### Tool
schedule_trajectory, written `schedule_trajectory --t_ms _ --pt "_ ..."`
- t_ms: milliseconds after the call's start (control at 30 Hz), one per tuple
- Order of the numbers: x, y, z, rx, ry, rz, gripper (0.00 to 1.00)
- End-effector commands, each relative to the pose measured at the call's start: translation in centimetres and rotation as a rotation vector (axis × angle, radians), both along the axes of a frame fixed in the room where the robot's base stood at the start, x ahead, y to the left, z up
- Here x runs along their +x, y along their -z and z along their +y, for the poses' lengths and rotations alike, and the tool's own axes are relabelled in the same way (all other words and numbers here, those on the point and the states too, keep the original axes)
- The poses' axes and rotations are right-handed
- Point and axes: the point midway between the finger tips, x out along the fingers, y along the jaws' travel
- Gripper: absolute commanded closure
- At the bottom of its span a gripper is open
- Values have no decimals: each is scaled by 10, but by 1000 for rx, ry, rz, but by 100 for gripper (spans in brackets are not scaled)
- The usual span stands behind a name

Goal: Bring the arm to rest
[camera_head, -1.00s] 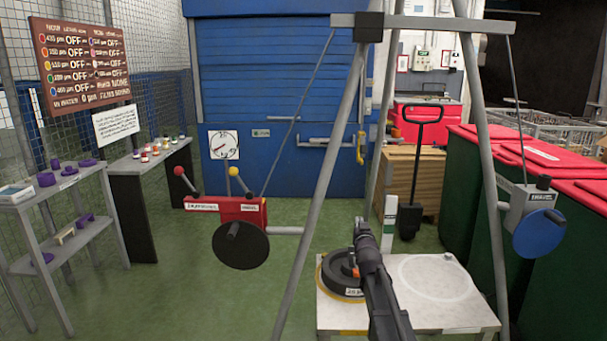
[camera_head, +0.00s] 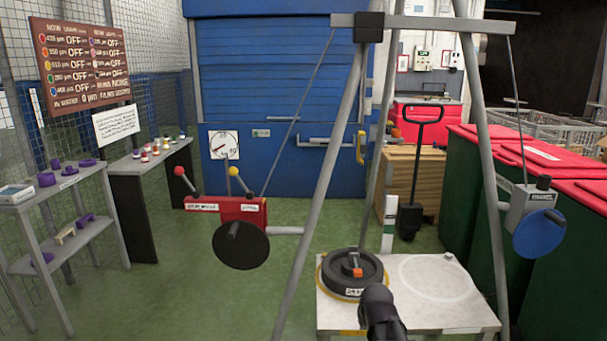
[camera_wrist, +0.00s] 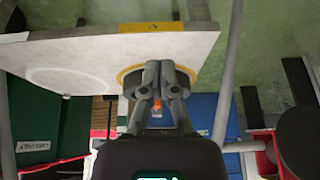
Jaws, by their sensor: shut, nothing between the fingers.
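My arm (camera_head: 381,312) shows at the bottom of the head view, foreshortened, in front of the white table; its fingertips cannot be made out there. In the wrist view my gripper (camera_wrist: 158,72) has its fingers together with nothing between them. A black round weight (camera_head: 350,283) with an orange knob (camera_head: 352,267) sits inside a yellow ring on the left of the white table (camera_head: 430,312). In the wrist view the gripper partly hides the weight and the orange knob (camera_wrist: 157,104) shows between the finger linkages; the gripper looks apart from it.
A grey frame (camera_head: 318,180) stands around the table. A red winch box (camera_head: 238,212) with levers hangs at left, a blue-wheeled unit (camera_head: 537,230) at right. Green bins with red lids (camera_head: 540,152) stand at right. Shelves (camera_head: 65,190) are at far left. Green floor at left-centre is clear.

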Motion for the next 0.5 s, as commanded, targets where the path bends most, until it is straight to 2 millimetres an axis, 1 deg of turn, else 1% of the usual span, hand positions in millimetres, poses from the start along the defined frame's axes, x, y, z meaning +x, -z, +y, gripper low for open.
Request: schedule_trajectory --t_ms 33,100,300,500 --pt "-20 4 1 0 -1 52 100" --pt "-39 8 1 1 -2 120 100" --pt "-81 13 2 1 -4 261 100" --pt "-115 15 3 1 -5 371 100"
